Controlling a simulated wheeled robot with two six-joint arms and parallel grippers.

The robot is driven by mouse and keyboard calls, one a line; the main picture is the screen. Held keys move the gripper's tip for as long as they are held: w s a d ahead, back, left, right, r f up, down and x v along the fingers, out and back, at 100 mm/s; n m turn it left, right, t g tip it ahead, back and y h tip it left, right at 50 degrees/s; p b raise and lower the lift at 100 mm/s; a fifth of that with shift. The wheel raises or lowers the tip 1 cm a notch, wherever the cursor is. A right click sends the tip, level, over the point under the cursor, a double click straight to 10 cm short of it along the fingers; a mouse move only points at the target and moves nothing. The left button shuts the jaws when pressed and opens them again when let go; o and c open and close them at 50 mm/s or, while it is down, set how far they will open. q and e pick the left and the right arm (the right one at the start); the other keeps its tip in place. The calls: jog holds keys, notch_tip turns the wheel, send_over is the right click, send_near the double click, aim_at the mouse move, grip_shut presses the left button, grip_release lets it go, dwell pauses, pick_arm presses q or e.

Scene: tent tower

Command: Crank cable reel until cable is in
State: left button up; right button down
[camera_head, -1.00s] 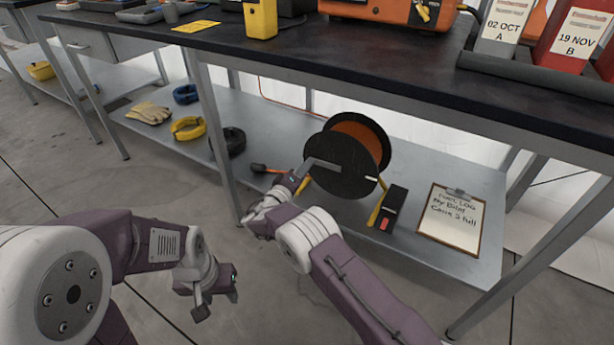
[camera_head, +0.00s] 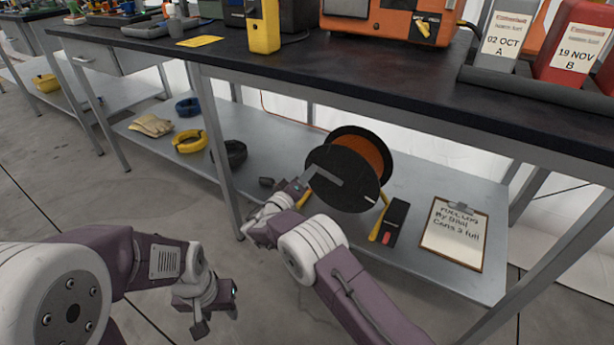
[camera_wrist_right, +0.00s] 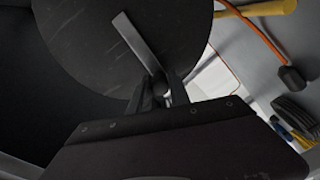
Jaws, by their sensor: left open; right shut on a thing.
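The cable reel (camera_head: 372,150) stands on the lower shelf, with black round flanges, orange cable wound between them and a yellow frame. A grey crank arm (camera_head: 327,174) crosses its near flange; the crank arm also shows in the right wrist view (camera_wrist_right: 135,42). My right gripper (camera_head: 299,187) is shut on the crank's handle, largely hidden by the fingers (camera_wrist_right: 160,88). In the right wrist view, loose orange cable (camera_wrist_right: 258,35) runs to a dark plug (camera_wrist_right: 291,79). The plug (camera_head: 266,183) lies left of the reel. My left gripper (camera_head: 218,312) is open and empty, away from the reel.
A black box with a red part (camera_head: 396,222) and a clipboard (camera_head: 455,235) lie right of the reel. Black (camera_head: 236,153), yellow (camera_head: 189,143) and blue coils and gloves (camera_head: 151,125) lie left. The dark worktop (camera_head: 330,65) overhangs the shelf; a table leg (camera_head: 219,150) stands near the arms.

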jog(key=shift+d, duration=0.1)
jog(key=c, duration=1.2)
grip_release()
jog(key=shift+s+r, duration=0.15)
jog(key=shift+s, duration=0.1)
jog(key=p+v, duration=0.5)
jog(key=v, duration=0.3)
jog(key=shift+s+a+f, duration=0.2)
jog(key=shift+s+a, duration=0.05)
jog(key=shift+a, duration=0.05)
